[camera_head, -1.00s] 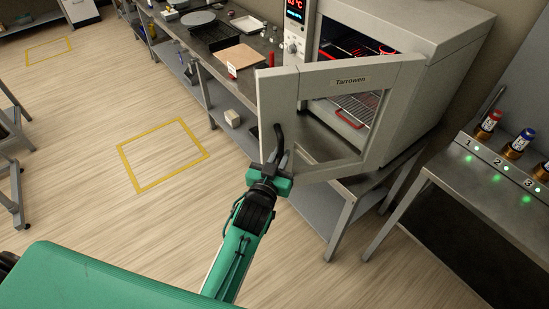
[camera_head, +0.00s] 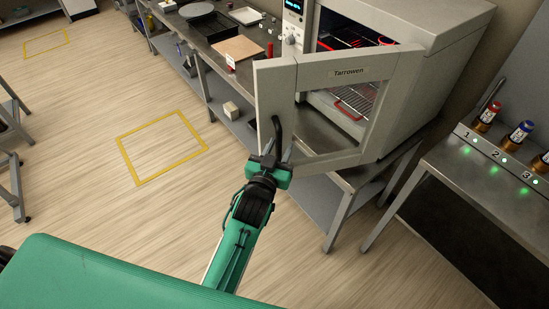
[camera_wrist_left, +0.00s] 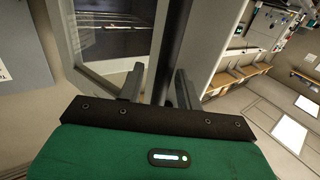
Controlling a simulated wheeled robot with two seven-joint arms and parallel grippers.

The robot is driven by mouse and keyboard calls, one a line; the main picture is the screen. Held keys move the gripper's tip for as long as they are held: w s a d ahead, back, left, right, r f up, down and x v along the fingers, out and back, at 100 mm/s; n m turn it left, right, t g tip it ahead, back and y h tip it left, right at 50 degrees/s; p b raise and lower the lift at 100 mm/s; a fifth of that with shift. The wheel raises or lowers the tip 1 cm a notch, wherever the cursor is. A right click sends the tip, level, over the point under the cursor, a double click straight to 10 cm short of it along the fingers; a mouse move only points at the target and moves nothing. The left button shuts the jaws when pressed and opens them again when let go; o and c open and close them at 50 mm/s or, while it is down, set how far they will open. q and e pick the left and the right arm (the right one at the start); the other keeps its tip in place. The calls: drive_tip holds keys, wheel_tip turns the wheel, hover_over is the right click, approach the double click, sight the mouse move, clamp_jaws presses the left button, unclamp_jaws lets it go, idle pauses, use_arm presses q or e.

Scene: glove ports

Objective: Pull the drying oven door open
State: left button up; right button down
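The drying oven (camera_head: 410,45) stands on a metal bench. Its door (camera_head: 345,73), a pale frame with a window and the name "Tarrowen", is swung partly open toward me. The dark bar handle (camera_head: 276,128) is on the door's left side. My left gripper (camera_head: 278,150) is at the handle's lower end. In the left wrist view, the handle (camera_wrist_left: 176,45) runs between the spread fingers of the left gripper (camera_wrist_left: 160,80), with a visible gap on its left side. My right gripper is out of view.
Wire racks (camera_head: 358,98) and a red-handled item show inside the oven. A bench with trays and a wooden board (camera_head: 237,48) runs back on the left. A numbered stand (camera_head: 490,150) with capped bottles is at right. The floor left of the door is clear.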

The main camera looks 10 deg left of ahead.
use_arm(q)
drive_tip(key=s+a+b, duration=0.1)
drive_tip(key=s+b, duration=0.3)
drive_tip(key=s, duration=0.9)
drive_tip(key=shift+s, duration=0.25)
